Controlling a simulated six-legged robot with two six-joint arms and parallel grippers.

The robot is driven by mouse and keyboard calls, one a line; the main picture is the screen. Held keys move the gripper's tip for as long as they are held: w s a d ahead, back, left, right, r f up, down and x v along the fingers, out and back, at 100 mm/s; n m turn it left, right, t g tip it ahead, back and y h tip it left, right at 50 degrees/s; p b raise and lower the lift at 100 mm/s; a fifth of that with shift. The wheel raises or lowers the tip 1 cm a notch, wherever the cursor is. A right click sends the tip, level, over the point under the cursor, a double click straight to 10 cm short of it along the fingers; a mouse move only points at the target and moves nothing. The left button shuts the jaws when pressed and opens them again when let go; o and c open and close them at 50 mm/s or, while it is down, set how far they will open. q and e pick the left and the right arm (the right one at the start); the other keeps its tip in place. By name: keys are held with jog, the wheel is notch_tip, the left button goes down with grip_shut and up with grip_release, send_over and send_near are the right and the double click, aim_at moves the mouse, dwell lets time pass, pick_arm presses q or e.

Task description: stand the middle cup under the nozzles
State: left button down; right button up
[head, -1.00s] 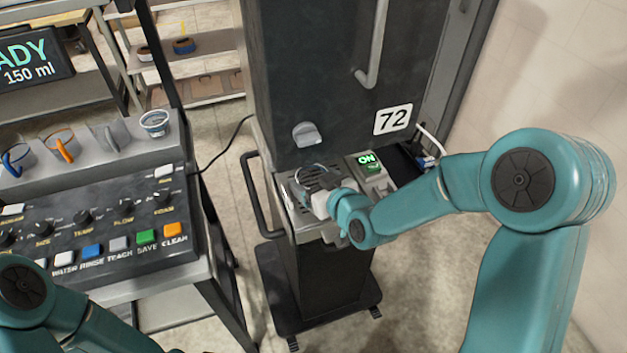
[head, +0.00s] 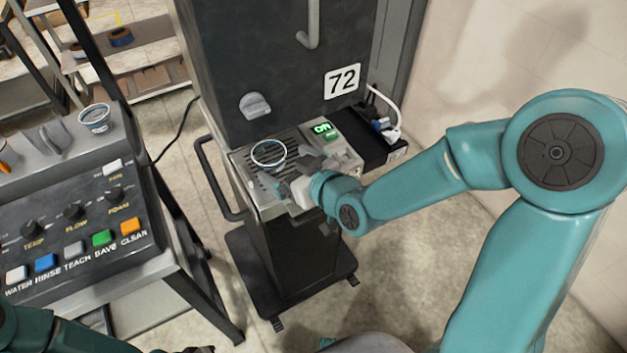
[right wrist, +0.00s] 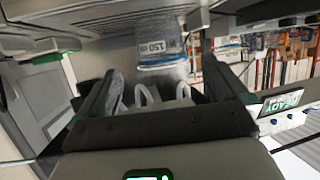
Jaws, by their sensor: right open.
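A clear cup (head: 268,155) with a pale blue rim stands on the slotted tray (head: 250,178) at the front of the dark machine marked 72. My right gripper (head: 297,172) is open and empty, just right of the cup at tray height. The fingers also show in the right wrist view (right wrist: 163,92). I cannot make out the nozzles. A bit of my left arm shows at the lower left; its gripper is out of frame.
Another clear cup (head: 95,118) stands on the ledge of the button console (head: 75,225) at left. A side handle (head: 220,180) sticks out left.

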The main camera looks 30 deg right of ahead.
jog(key=b+v, duration=0.2)
jog(key=b, duration=0.1)
jog(key=b+v, duration=0.1)
jog(key=b, duration=0.2)
jog(key=shift+s+f, duration=0.25)
jog(key=shift+s, duration=0.25)
jog(key=b+v, duration=0.1)
jog(key=v, duration=0.2)
jog(key=r+b+v, duration=0.1)
jog(key=v, duration=0.2)
jog(key=shift+w+f, duration=0.1)
jog(key=shift+w, duration=0.1)
jog(key=shift+f, duration=0.1)
